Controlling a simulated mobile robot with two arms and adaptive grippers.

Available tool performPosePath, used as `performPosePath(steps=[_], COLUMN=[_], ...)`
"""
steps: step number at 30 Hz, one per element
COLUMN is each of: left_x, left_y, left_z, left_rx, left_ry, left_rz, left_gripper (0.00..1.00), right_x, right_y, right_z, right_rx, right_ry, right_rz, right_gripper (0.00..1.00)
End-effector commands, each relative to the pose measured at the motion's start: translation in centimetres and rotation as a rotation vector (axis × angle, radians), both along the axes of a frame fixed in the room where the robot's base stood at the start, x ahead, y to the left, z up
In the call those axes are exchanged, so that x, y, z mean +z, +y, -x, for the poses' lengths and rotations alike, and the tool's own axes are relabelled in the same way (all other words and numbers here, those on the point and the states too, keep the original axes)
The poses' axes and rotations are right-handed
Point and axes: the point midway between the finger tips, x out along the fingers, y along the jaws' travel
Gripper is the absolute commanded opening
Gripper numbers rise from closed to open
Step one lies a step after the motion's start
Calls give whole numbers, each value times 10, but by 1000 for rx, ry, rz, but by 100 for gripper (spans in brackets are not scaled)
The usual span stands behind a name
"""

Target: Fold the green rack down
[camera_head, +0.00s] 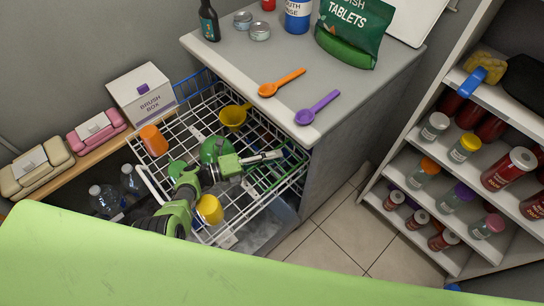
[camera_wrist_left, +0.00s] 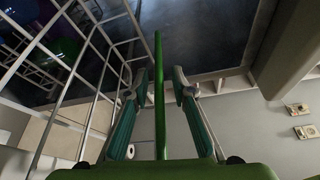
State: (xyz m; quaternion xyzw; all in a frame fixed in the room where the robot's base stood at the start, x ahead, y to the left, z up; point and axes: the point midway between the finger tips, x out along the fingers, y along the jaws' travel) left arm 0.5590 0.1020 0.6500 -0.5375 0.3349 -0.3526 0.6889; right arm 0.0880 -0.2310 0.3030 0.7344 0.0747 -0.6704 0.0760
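The green rack is a thin green wire part along the right side of the pulled-out white wire basket (camera_head: 165,193). In the wrist view its green bar (camera_wrist_left: 159,95) stands upright between the two fingers of my left gripper. My left gripper (camera_head: 274,156) reaches over the basket from the left, with its fingertips near the basket's right side. In the wrist view its fingers (camera_wrist_left: 158,78) are apart, with a gap on both sides of the bar. My right gripper is in neither view.
The basket holds an orange cup (camera_head: 153,140), a yellow mug (camera_head: 233,117), a yellow cup (camera_head: 210,209) and a green bowl (camera_head: 213,148). A grey counter (camera_head: 235,62) with spoons stands behind. A shelf (camera_head: 412,185) of jars is at right. Floor between is clear.

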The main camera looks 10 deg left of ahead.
Motion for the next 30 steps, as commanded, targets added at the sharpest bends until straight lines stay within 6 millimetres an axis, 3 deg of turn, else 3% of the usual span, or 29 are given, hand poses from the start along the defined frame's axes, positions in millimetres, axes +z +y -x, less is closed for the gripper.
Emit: performPosePath(steps=[7,19,30], left_x=[0,5,6], left_y=[6,57,64], left_z=[4,36,40], left_rx=[1,1,0], left_ry=[0,0,0], left_rz=[-1,-1,0], left_gripper=[23,23,23], right_x=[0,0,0], right_y=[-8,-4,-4], right_z=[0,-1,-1], right_rx=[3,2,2], right_ry=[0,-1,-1], right_rz=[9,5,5], right_gripper=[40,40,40])
